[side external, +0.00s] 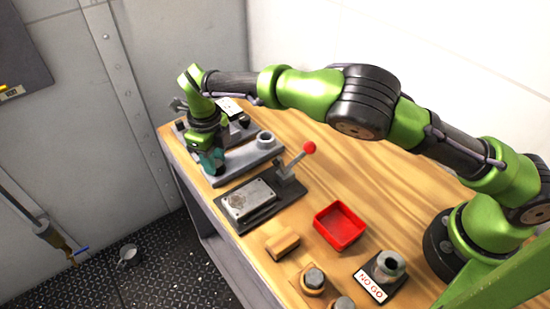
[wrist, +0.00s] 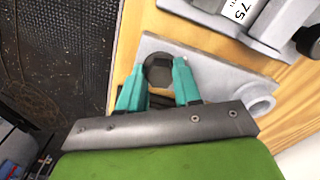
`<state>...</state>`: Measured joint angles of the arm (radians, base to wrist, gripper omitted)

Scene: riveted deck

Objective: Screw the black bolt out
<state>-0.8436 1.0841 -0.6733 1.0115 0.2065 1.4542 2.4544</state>
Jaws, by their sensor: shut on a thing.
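The black bolt (wrist: 158,70) shows its dark hexagonal head in the wrist view, set at a grey metal plate (wrist: 215,75). My gripper (wrist: 166,80) has its two teal fingers on either side of the head and is shut on it. In the side view my gripper (side external: 211,160) points down at the left end of the same grey plate (side external: 232,168), and the bolt is hidden there behind the fingers. How far the bolt stands out of the plate cannot be told.
A raised ring (side external: 265,138) stands on the plate's far end. A toggle clamp with a red knob (side external: 309,147) holds a metal block (side external: 250,198) close by. A red tray (side external: 339,226), a wooden block (side external: 283,243) and a NO GO gauge (side external: 370,285) lie nearer the base.

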